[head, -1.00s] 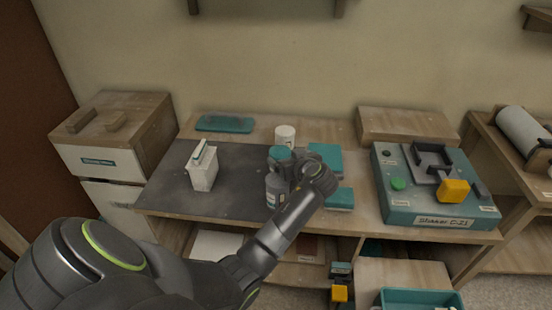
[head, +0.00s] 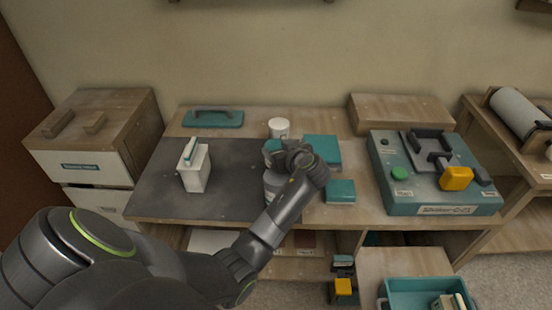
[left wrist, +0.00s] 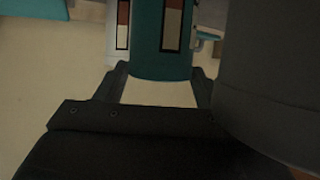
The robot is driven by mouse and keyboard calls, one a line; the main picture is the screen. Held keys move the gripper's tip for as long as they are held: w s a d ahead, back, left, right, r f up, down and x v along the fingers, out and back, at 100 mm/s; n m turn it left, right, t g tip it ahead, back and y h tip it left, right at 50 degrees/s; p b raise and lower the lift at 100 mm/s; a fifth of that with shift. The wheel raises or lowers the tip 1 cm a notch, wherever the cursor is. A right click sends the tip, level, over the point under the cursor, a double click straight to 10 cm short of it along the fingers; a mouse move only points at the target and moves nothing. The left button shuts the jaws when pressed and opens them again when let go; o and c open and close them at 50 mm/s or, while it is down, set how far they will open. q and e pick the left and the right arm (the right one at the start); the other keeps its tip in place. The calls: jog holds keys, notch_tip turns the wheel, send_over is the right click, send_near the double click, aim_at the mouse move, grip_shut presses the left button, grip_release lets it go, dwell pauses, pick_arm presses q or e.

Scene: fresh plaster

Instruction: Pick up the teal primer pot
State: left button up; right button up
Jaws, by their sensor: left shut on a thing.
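The teal primer pot (left wrist: 161,40) fills the upper middle of the left wrist view, with a striped label on its side. It stands between the two fingers of my left gripper (left wrist: 158,84), which is shut on it. In the head view the teal pot (head: 271,147) shows only in part, since my left gripper (head: 284,150) hides its right side. Whether its base touches the bench is hidden. My right gripper is in neither view.
A grey pot (head: 274,186) stands just in front, and a white pot (head: 279,127) just behind. A white container (head: 195,171) stands left on the dark mat (head: 236,197). The mat between container and pots is clear.

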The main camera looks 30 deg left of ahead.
pick_arm(q)
jog(key=c, duration=0.5)
jog(key=shift+a, duration=0.1)
jog(key=c, duration=0.6)
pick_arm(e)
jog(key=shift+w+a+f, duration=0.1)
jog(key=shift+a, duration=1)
